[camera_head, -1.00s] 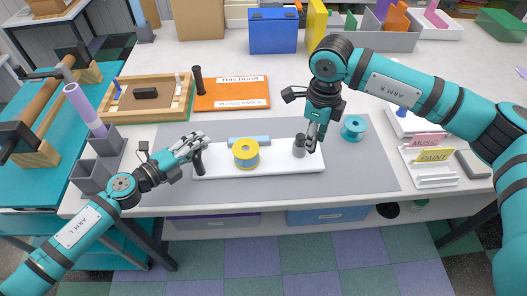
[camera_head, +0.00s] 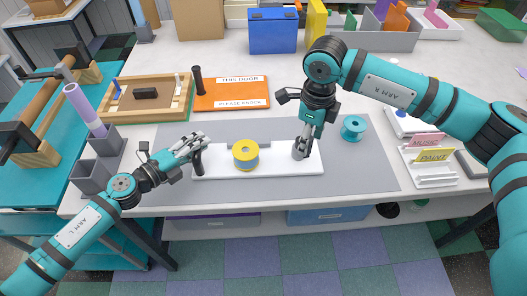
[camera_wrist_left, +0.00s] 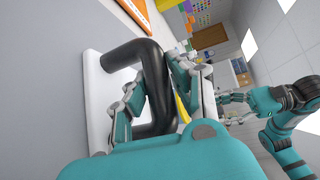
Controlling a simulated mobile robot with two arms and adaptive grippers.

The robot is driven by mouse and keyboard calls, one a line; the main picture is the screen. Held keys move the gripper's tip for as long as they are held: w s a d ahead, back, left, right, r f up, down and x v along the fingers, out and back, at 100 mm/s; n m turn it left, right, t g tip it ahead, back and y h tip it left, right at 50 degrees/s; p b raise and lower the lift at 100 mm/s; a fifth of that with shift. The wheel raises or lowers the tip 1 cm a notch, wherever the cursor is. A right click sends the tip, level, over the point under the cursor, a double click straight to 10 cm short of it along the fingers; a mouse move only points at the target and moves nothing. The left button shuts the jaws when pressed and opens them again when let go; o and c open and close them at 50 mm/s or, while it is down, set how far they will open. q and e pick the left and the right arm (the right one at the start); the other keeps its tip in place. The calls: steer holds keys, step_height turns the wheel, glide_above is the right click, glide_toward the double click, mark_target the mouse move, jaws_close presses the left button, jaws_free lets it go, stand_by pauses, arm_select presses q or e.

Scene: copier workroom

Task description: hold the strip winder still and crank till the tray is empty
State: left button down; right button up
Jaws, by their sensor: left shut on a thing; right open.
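The strip winder has a white base (camera_head: 285,166) lying on the grey mat, with a yellow-topped reel (camera_head: 245,150) with a blue band round its side at its middle. My left gripper (camera_head: 196,150) is shut on the black handle (camera_head: 198,163) at the base's left end; the left wrist view shows its fingers around the black handle bar (camera_wrist_left: 157,85). A grey crank knob (camera_head: 299,150) stands near the base's right end. My right gripper (camera_head: 305,138) is open, pointing down at the knob, and partly hides it. The slot behind the reel shows grey, with no strip visible.
A teal roll (camera_head: 352,128) stands to the right of my right gripper. An orange sign (camera_head: 231,93) and a wooden tray (camera_head: 150,98) lie behind the mat. A sign rack (camera_head: 430,165) stands at right. The mat (camera_head: 350,180) is clear in front.

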arm_select(q)
steer(key=shift+a+f, duration=0.1)
steer(key=shift+f, duration=0.2)
arm_select(e)
steer(key=shift+r, duration=0.1)
steer(key=shift+r, duration=3.4)
steer(key=shift+r, duration=0.2)
step_height(320, 180, up, 12)
steer(key=shift+s+f, duration=0.15)
steer(key=shift+s, duration=0.1)
steer(key=shift+d, duration=0.1)
arm_select(q)
steer(key=c, duration=1.4)
jaws_free()
steer(key=shift+c, duration=0.2)
steer(key=o, duration=0.6)
steer(key=shift+w+a+r, duration=0.1)
steer(key=shift+w, duration=0.05)
steer(key=shift+r, duration=0.1)
arm_select(e)
steer(key=shift+w, duration=0.1)
